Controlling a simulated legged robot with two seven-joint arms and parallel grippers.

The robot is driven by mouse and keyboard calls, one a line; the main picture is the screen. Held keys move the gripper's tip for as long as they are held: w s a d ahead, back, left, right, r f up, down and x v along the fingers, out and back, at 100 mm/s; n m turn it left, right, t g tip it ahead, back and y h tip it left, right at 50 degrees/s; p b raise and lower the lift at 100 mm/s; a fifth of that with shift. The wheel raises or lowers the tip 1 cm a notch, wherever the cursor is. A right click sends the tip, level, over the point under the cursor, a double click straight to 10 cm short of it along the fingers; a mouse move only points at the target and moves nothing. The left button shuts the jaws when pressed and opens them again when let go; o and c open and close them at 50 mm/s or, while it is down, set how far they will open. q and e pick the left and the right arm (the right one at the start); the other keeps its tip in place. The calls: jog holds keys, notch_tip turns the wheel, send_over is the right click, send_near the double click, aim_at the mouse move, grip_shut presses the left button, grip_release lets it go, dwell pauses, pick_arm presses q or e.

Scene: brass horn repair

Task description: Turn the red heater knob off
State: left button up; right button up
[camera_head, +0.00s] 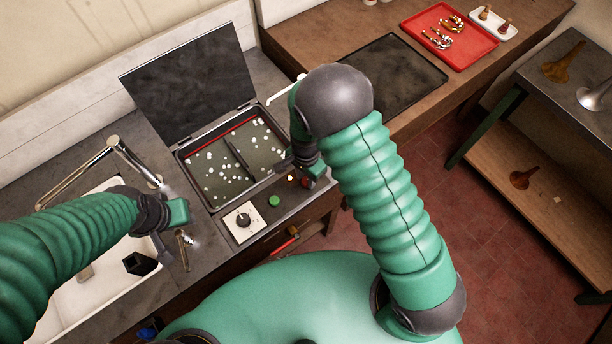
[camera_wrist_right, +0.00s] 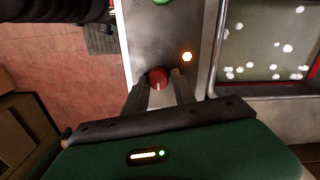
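The red heater knob (camera_wrist_right: 158,79) sits on the grey panel in the right wrist view, with a pale mark on its face. The two fingers of my right gripper (camera_wrist_right: 160,84) reach toward it, one on either side. They stand apart with the knob between their tips, and I cannot tell whether they touch it. In the head view the red knob (camera_head: 306,182) shows just below my right gripper (camera_head: 300,170).
An open tank (camera_head: 183,158) of liquid with white floating bits stands beside the panel, lid raised. A green button (camera_head: 274,200) and a white dial plate (camera_head: 243,222) share the panel. A sink (camera_head: 95,290) and tap (camera_head: 115,142) lie left. A red tray (camera_head: 480,52) sits at the back right.

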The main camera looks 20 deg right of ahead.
jog(key=shift+d, duration=0.1)
grip_shut()
jog(key=shift+w+r, duration=0.1)
jog(key=shift+n, duration=0.3)
jog(key=n, duration=0.2)
jog(key=shift+w+n, duration=0.1)
jog(key=shift+n, duration=0.2)
jog(key=n, duration=0.4)
jog(key=shift+b, duration=0.3)
jog(key=n, duration=0.5)
jog(key=shift+w+r+n, duration=0.1)
jog(key=shift+n, duration=0.3)
jog(key=n, duration=0.4)
jog(key=shift+a+n, duration=0.2)
jog(key=shift+n, duration=0.2)
